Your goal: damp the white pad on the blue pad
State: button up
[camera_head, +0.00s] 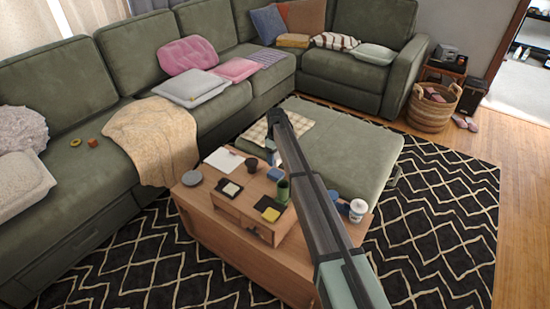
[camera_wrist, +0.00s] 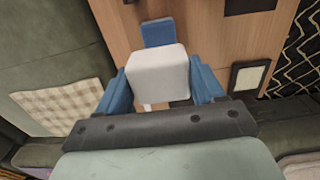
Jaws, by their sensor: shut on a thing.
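In the wrist view, a white block-like pad (camera_wrist: 158,72) sits between the blue fingers of my gripper (camera_wrist: 160,88), which is shut on it. The blue pad (camera_wrist: 158,32) lies on the wooden table just beyond it, partly covered by the white pad in this view. I cannot tell whether the two pads touch.
A green ottoman (camera_head: 350,150) stands right behind the table.

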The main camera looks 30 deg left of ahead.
aim_at(276, 173)
jog(key=shift+f, duration=2.85)
jog(key=shift+f, duration=0.55)
jog(key=shift+r, duration=0.1)
jog(key=shift+r, duration=3.45)
